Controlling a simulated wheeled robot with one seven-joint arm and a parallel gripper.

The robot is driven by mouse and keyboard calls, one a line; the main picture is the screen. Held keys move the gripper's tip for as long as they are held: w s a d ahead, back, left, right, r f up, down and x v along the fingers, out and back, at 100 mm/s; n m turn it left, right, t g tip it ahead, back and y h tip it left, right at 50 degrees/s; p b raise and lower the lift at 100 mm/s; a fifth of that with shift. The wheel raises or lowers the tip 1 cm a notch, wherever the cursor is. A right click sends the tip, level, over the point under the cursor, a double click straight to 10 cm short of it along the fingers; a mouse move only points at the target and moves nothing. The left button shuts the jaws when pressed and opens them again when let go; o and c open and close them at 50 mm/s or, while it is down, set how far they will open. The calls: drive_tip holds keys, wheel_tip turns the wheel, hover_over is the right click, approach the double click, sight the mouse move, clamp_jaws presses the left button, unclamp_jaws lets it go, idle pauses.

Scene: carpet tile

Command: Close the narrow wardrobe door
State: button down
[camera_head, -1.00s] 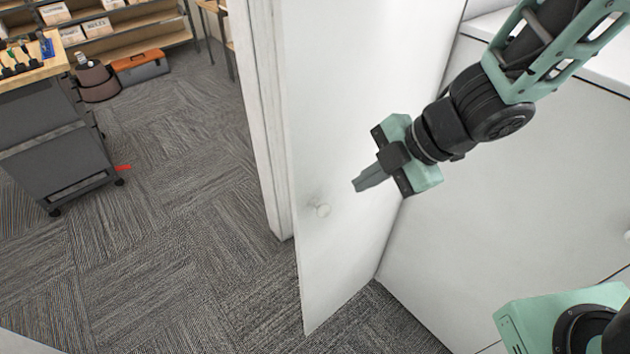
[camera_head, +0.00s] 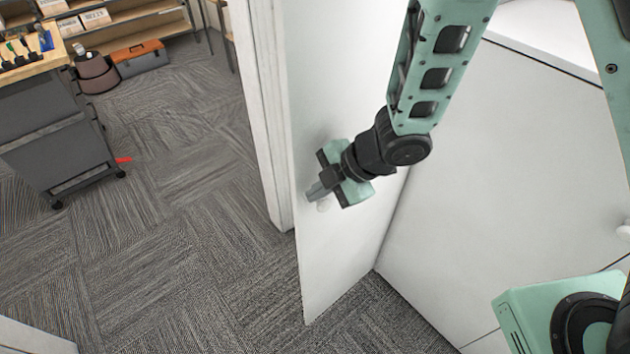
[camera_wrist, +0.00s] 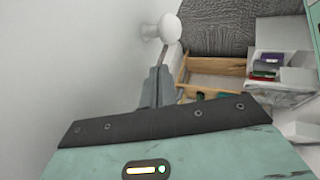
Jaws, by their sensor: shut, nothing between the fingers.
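The narrow wardrobe door (camera_head: 345,240) is a white panel standing ajar, with its free edge toward the camera in the head view. A round white knob (camera_head: 323,205) sits low on it near that edge. In the wrist view the knob (camera_wrist: 168,28) is just ahead of the fingers, with the door face (camera_wrist: 75,75) filling the left side. My gripper (camera_head: 314,192) is shut and empty, close to the door face beside the knob. I cannot tell whether the fingertips touch the door or the knob.
A white cabinet front (camera_head: 500,160) stands to the right of the door. A grey wheeled tool cart (camera_head: 55,150) and an orange toolbox (camera_head: 140,58) are at the far left. The carpet (camera_head: 180,230) left of the door is clear.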

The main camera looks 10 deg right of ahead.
drive_tip(key=shift+w+a, duration=0.25)
drive_tip(key=shift+w, duration=0.1)
drive_tip(key=shift+w+a, duration=0.1)
